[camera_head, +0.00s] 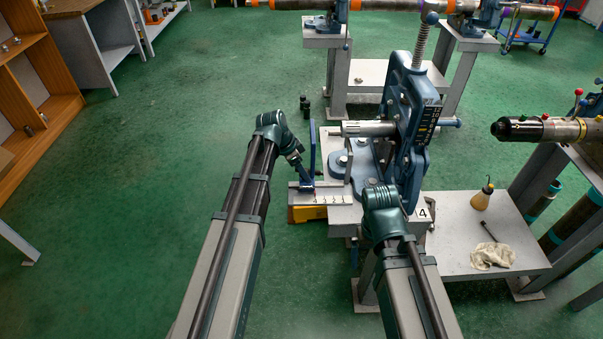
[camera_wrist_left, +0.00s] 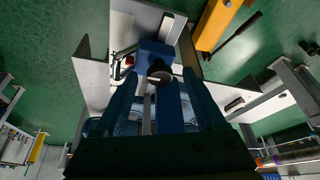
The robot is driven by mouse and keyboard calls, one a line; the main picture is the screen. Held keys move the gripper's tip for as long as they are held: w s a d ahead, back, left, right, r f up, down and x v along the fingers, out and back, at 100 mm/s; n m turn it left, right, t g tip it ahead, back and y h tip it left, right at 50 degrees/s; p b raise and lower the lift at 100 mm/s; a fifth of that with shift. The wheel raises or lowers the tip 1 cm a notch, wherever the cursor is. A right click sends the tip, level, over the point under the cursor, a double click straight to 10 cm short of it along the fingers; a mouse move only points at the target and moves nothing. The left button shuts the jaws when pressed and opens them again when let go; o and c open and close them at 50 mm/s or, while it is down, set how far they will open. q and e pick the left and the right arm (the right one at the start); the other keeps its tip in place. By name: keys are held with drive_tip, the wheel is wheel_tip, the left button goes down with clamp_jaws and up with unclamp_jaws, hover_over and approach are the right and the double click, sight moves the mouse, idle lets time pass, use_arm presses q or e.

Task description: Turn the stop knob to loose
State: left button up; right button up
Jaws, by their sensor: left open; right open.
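The stop knob (camera_wrist_left: 158,72) is a round black knob with a pale line on its face, on a blue block (camera_wrist_left: 150,52) over a pale plate. In the left wrist view my left gripper (camera_wrist_left: 157,84) is open, its two dark blue fingers on either side below the knob. I cannot tell whether they touch it. In the head view the left gripper (camera_head: 306,180) points down at the stop's ruled plate (camera_head: 328,199), where the knob is too small to make out. My right arm ends in front of the vise, and its fingers are hidden behind its wrist.
The blue pipe vise (camera_head: 405,115) with a pipe (camera_head: 366,129) stands right of my left gripper. An upright blue plate (camera_head: 312,150) is close beside that gripper. Green floor at left is clear.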

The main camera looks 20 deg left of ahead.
use_arm(q)
clamp_jaws()
idle(0.4)
drive_tip(key=n, duration=0.1)
drive_tip(key=n+t+y, duration=0.1)
drive_tip(key=n, duration=0.1)
drive_tip(key=shift+s+d, duration=0.15)
drive_tip(key=shift+s, duration=0.05)
drive_tip(key=shift+d+n+y, duration=0.1)
drive_tip(key=shift+n+y, duration=0.6)
drive_tip(key=shift+n, duration=1.4)
